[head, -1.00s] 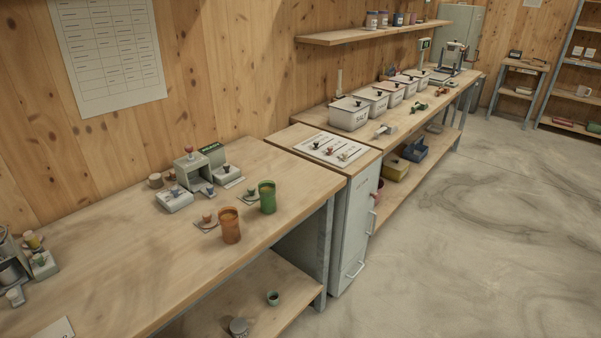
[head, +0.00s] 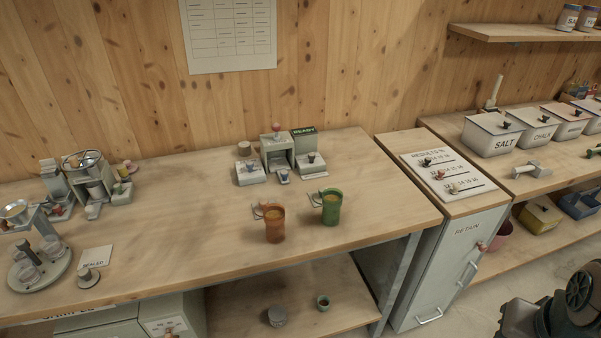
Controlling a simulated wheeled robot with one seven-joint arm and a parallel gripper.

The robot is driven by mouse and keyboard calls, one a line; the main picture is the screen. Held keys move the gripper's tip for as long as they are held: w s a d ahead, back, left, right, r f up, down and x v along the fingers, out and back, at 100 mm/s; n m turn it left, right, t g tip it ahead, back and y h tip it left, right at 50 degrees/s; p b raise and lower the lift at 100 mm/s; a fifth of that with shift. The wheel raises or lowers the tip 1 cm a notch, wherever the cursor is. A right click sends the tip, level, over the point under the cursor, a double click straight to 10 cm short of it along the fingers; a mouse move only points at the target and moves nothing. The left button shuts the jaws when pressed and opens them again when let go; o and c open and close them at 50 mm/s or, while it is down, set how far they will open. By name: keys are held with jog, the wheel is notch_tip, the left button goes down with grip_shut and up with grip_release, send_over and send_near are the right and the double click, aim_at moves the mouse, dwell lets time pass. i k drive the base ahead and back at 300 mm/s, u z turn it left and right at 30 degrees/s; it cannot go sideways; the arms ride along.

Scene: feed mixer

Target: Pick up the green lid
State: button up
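A green cup (head: 331,207) with yellowish contents stands open on the near workbench. A small flat piece with a knob (head: 316,199) lies partly hidden behind its left side; it may be the green lid, but its colour is not clear. An orange cup (head: 275,224) stands to the left, with a similar knobbed piece (head: 258,210) partly behind it. My gripper is not in view.
The near workbench (head: 180,245) has clear wood around the cups. A grey press with a READY sign (head: 303,132) stands behind them. A white card (head: 97,256) and a round stand (head: 40,271) are at left. The RETAIN cabinet (head: 450,265) adjoins on the right.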

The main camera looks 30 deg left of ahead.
aim_at(317, 197)
jog(key=u, duration=0.7)
jog(key=i, duration=0.95)
jog(key=u, duration=0.55)
